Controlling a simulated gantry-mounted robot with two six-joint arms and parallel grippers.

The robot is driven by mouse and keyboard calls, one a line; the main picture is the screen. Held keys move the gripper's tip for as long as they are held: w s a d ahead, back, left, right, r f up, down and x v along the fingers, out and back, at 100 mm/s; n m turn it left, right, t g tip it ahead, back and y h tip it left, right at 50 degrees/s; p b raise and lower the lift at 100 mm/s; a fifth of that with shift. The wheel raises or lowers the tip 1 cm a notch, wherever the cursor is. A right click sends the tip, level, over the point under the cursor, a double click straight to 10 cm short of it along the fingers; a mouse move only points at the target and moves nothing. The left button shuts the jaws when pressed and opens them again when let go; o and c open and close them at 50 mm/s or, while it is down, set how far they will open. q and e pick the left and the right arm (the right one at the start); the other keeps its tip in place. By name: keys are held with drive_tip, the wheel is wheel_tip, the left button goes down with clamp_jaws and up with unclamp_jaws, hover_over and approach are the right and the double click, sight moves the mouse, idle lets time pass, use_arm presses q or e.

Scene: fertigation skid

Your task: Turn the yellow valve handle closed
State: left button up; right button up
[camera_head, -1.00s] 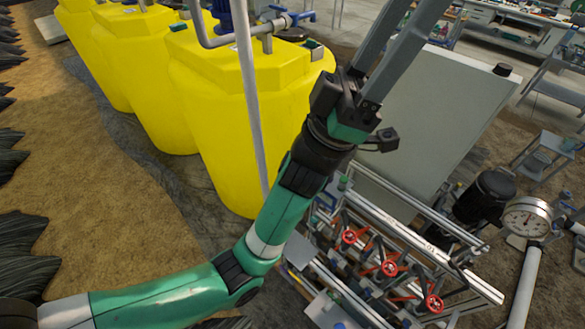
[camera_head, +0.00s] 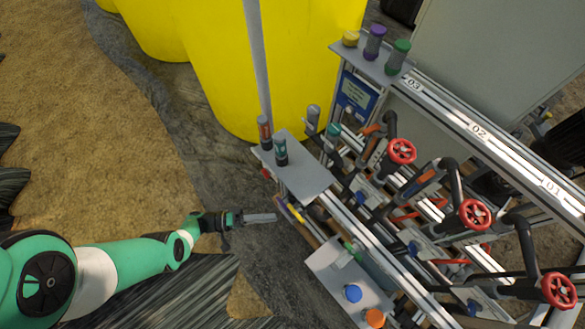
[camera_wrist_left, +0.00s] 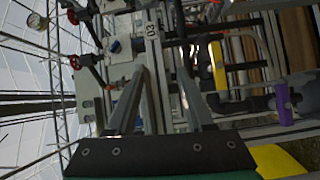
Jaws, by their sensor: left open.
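A yellow valve handle (camera_head: 294,212) sits low on the left end of the pipe skid in the head view. In the left wrist view a yellow bar-shaped handle (camera_wrist_left: 217,65) stands to the right of the fingers, apart from them. My left gripper (camera_head: 274,217) reaches in from the left with its fingers pointing at the skid's end, just left of the yellow handle. In the wrist view its two fingers (camera_wrist_left: 163,72) are spread with nothing held between them. The valve body behind the handle is partly hidden. My right gripper is not in view.
Red handwheels (camera_head: 401,151) and dark pipes fill the skid to the right. A grey shelf (camera_head: 300,180) with small bottles overhangs near the handle. A lower plate (camera_head: 335,265) carries blue and orange caps. Yellow tanks (camera_head: 215,75) stand behind. The ground left of the skid is clear.

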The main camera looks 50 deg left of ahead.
sight(294, 214)
use_arm(q)
wheel_tip(294, 214, down, 11)
drive_tip(key=s+a+n+t+y+b, duration=0.1)
drive_tip(key=s+n+t+y+b, duration=0.15)
drive_tip(key=b, duration=0.35)
drive_tip(key=shift+n+g+y, duration=0.35)
drive_tip(key=shift+n+y, duration=0.1)
drive_tip(key=shift+y, duration=0.1)
drive_tip(key=x, duration=0.3)
drive_tip(key=b+x, duration=0.1)
drive_tip(key=x, duration=0.3)
drive_tip(key=a+x, duration=0.1)
drive_tip(key=x, duration=0.3)
drive_tip(key=shift+w+r, duration=0.3)
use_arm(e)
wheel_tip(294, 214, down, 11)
use_arm(q)
clamp_jaws()
